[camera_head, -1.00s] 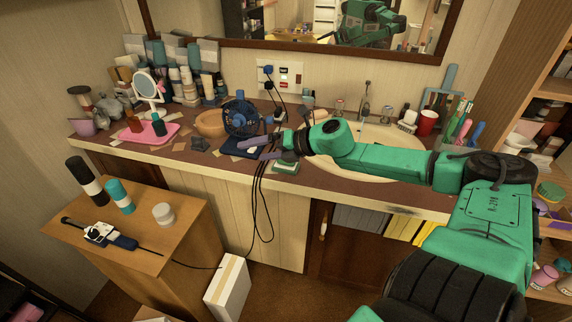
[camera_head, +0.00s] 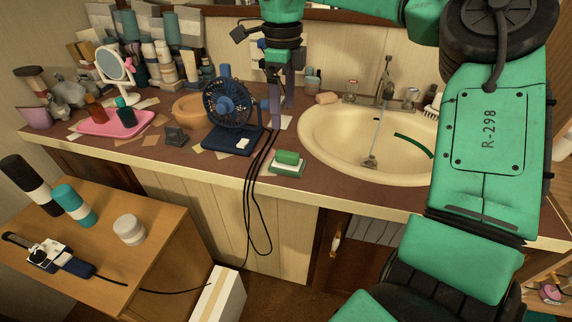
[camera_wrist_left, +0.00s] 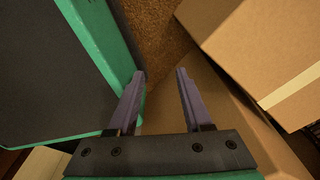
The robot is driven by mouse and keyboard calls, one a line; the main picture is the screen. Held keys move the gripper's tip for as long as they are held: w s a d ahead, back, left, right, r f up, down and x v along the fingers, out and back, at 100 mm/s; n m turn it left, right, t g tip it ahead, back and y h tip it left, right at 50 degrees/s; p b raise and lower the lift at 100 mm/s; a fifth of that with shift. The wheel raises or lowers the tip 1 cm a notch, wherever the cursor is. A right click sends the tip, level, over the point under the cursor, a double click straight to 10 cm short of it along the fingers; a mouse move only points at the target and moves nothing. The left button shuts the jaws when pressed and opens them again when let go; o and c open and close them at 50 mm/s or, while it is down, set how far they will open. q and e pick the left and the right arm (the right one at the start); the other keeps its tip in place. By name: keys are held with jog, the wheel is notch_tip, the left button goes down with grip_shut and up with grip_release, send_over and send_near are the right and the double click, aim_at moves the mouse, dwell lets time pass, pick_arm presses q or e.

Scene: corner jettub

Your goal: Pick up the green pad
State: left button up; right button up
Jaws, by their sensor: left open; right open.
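A small green pad (camera_head: 287,157) lies on top of a white and dark green block near the counter's front edge in the head view. My right gripper (camera_head: 281,116) points down over the counter, behind the pad in the picture and just right of the fan. Its two purple fingers are apart with nothing visibly held, and it does not touch the pad. My left gripper (camera_wrist_left: 160,74) shows only in the left wrist view, its fingers apart and empty over the floor and cardboard boxes.
A blue fan (camera_head: 230,102) stands left of the pad, with black cables hanging over the counter edge. The sink (camera_head: 325,135) is to the right. A pink tray (camera_head: 108,124) and a mirror stand farther left. A wooden cabinet (camera_head: 165,250) stands in front.

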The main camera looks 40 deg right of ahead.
send_over(286, 152)
jog(key=f, duration=0.5)
jog(key=shift+s+a+f, duration=0.1)
jog(key=shift+a+f, duration=0.2)
jog(key=shift+a, duration=0.05)
jog(key=f, duration=0.8)
jog(key=shift+w+d+f, duration=0.2)
jog(key=shift+d+f, duration=0.05)
jog(key=shift+d, duration=0.1)
jog(key=shift+r, duration=0.1)
jog(key=c, duration=1.3)
pick_arm(q)
jog(key=shift+s+a+f, duration=0.3)
jog(key=shift+s, duration=0.05)
notch_tip(286, 152, up, 2)
jog(key=shift+r+p, duration=0.1)
jog(key=shift+p, duration=0.9)
pick_arm(e)
notch_tip(286, 152, up, 20)
